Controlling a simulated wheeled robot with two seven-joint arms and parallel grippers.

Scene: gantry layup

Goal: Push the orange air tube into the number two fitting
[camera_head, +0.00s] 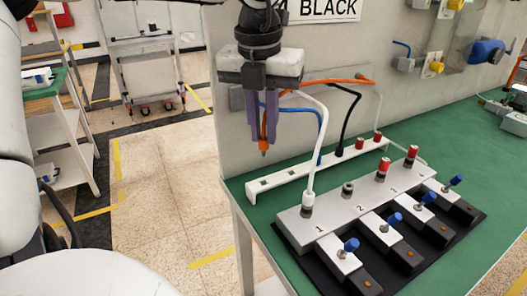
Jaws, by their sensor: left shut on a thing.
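My left gripper (264,126) is at the upper middle, pointing down, its purple fingers shut on the orange air tube (335,80). The tube's other end runs right along the grey panel. The number two fitting (347,189) is a dark ring on the grey manifold block (330,209), with its mouth uncovered. It is lower and to the right of the tube tip, clear of it. My right gripper is not in view.
A white tube (322,130) stands in fitting one. Red-topped plugs (383,168) stand in the fittings beyond two. Blue (321,135) and black (346,120) tubes reach the white rack (290,181). Blue-handled valves (348,246) line the front.

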